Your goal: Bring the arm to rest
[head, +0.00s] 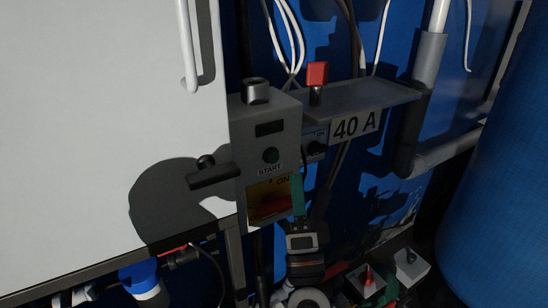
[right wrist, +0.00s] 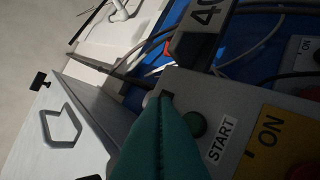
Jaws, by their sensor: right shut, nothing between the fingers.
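My right gripper (head: 298,180) points up from below in the head view, its green fingers just in front of the right edge of the grey control box (head: 256,120). In the right wrist view its teal fingers (right wrist: 162,98) are pressed together with nothing between them. The START button (head: 271,155) also shows in the head view, above a red switch (head: 268,205) on a yellow ON plate. My left gripper is not in view.
A grey shelf (head: 385,97) marked 40 A, with a red-capped lever (head: 316,78), juts out right of the box. A white panel (head: 100,110) fills the left. A blue drum (head: 500,200) stands at right. Small switch boxes (head: 410,267) sit lower right.

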